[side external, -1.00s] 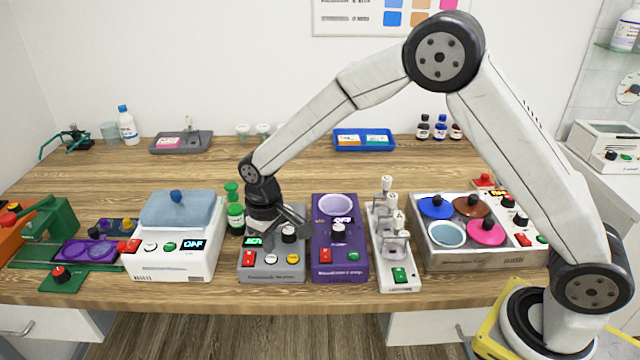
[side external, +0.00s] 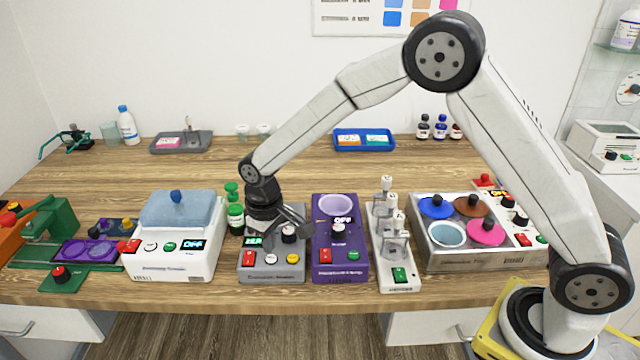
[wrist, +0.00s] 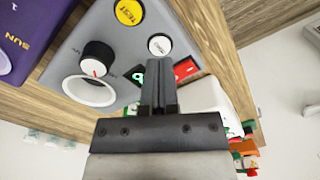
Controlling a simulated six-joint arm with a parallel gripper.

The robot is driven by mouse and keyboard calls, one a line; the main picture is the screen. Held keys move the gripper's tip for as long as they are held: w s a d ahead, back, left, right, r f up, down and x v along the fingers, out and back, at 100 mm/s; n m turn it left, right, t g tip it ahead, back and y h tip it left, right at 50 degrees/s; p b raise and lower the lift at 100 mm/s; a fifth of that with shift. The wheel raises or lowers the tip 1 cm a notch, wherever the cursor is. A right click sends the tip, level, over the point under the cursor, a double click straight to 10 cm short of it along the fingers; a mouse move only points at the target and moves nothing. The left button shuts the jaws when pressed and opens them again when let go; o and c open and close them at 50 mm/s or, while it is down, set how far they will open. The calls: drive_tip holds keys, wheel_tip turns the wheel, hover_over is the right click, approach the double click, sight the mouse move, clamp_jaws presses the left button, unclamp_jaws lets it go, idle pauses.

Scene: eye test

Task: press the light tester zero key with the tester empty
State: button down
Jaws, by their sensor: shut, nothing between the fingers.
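The light tester (side external: 270,276) is a grey box at the middle front of the bench. It has a red key (side external: 249,259), a white round key (side external: 270,260), a yellow key (side external: 292,259), a black dial (side external: 289,233) and a lit green display (side external: 253,241). In the wrist view, the white key (wrist: 159,44) shows just beyond my fingertips, and the white-rimmed well (wrist: 91,91) shows nothing inside. My gripper (wrist: 157,62) is shut and empty, pointing at the tester around the display. Its fingers cover part of the display; contact cannot be told.
A purple device (side external: 340,270) stands close at the right, a white device (side external: 172,264) with a blue-grey lid at the left. Green jars (side external: 236,215) stand just behind and left of my gripper. The bench behind is mostly clear.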

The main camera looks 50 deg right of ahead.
sight(276, 257)
drive_tip(key=shift+f, duration=1.15)
idle(1.4)
drive_tip(key=shift+r, duration=0.15)
wheel_tip(276, 257, up, 8)
idle(1.3)
idle(0.4)
drive_tip(key=shift+m+t, duration=0.7)
drive_tip(key=shift+m, duration=0.1)
drive_tip(key=s+d, duration=0.8)
drive_tip(key=shift+d+r, duration=0.1)
drive_tip(key=s+d, duration=0.2)
drive_tip(key=s, duration=0.3)
drive_tip(key=s+d+f+m+t, duration=0.1)
drive_tip(key=s+d, duration=0.2)
drive_tip(key=s, duration=0.3)
drive_tip(key=shift+d+f, duration=0.25)
